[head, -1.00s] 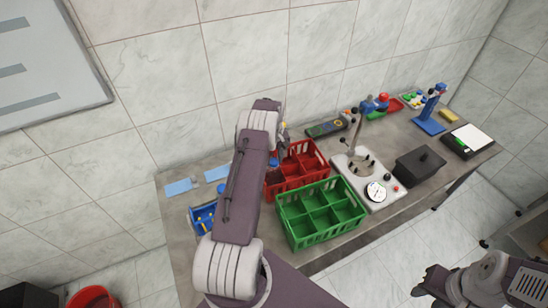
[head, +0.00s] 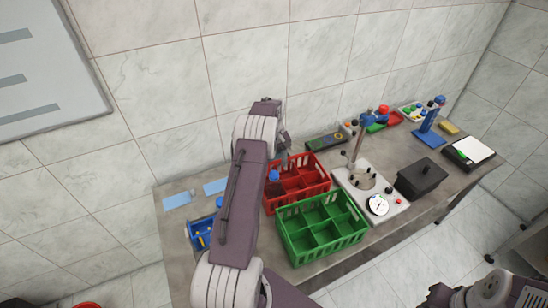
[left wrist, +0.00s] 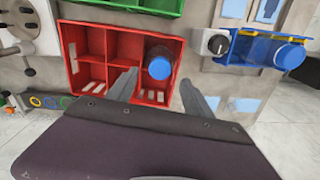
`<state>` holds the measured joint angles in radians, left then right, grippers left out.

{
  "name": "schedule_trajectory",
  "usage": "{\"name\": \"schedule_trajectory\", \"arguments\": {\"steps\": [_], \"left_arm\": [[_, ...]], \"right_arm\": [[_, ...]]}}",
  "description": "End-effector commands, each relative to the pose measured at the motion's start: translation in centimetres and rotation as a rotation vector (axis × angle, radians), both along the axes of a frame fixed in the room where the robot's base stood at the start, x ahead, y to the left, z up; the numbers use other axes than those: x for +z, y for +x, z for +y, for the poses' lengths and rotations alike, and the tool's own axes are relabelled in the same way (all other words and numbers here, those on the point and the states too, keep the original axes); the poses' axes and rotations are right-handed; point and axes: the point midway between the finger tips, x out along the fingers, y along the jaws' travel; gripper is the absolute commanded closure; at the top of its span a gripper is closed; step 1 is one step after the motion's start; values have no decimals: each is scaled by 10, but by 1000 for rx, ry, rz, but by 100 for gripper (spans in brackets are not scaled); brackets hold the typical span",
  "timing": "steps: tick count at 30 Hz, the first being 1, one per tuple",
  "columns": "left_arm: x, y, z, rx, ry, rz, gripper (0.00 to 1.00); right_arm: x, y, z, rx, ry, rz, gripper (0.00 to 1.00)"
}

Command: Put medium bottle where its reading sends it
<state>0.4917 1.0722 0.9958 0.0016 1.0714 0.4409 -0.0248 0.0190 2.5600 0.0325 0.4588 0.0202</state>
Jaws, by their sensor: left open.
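A dark bottle with a blue cap (head: 274,176) stands in the left front compartment of the red crate (head: 318,192). In the left wrist view its blue cap (left wrist: 159,67) shows between my left gripper's fingers. My left gripper (left wrist: 161,80) is open, its fingers apart on either side of the cap; I cannot tell how high they are above it. In the head view my left arm hides most of that gripper. A green divided crate (head: 320,226) stands in front of the red one. My right gripper (head: 440,295) is partly cut off at the lower right.
A blue tray (head: 203,234) with another blue-capped item stands at the left. Light blue sheets lie at the back left.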

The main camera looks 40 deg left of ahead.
Motion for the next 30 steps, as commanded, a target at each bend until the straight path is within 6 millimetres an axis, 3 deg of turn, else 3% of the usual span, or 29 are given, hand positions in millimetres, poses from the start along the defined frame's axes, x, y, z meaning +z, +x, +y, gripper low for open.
{"name": "schedule_trajectory", "arguments": {"steps": [3, 9, 19, 22, 25, 30], "left_arm": [[25, 1, 1, 0, 3, -5, 41], [59, 1, 1, 0, 1, -2, 41], [72, 0, -8, -25, 0, -1, 41], [77, -3, -40, -118, 2, -11, 41], [83, -18, -89, -262, 6, -29, 41], [82, -71, -166, -514, 14, -60, 41]], "right_arm": [[-13, 0, 0, 0, 0, 0, 64], [-17, 0, 0, 0, 0, 0, 64], [-17, 0, 0, 0, 0, 0, 64], [-17, 0, 0, 0, 0, 0, 64], [-17, 0, 0, 0, 0, 0, 64], [-17, 0, 0, 0, 0, 0, 64]]}}
